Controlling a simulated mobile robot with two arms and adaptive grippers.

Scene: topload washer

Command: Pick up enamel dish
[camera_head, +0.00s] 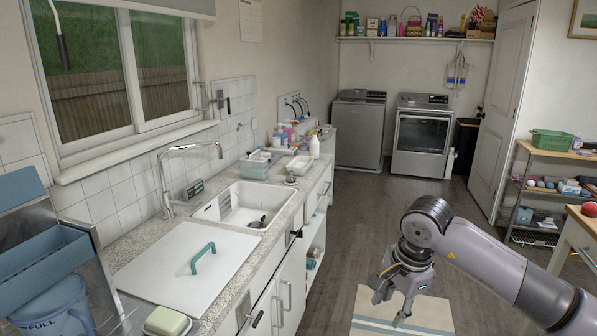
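I cannot tell for sure which thing is the enamel dish. A small cream and green dish-like thing (167,322) is cut off at the bottom edge, at the near left. My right gripper (390,307) points down over the floor, right of the counter and well apart from both. Its fingers look spread, with nothing between them. My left gripper is not in view.
The counter (272,226) holds a white sink (245,197) with a tall tap, a white lid with a green handle (200,259), and bottles farther back. Blue containers (40,262) stand at the left. A pale mat (425,313) lies below my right gripper. The floor beyond is clear.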

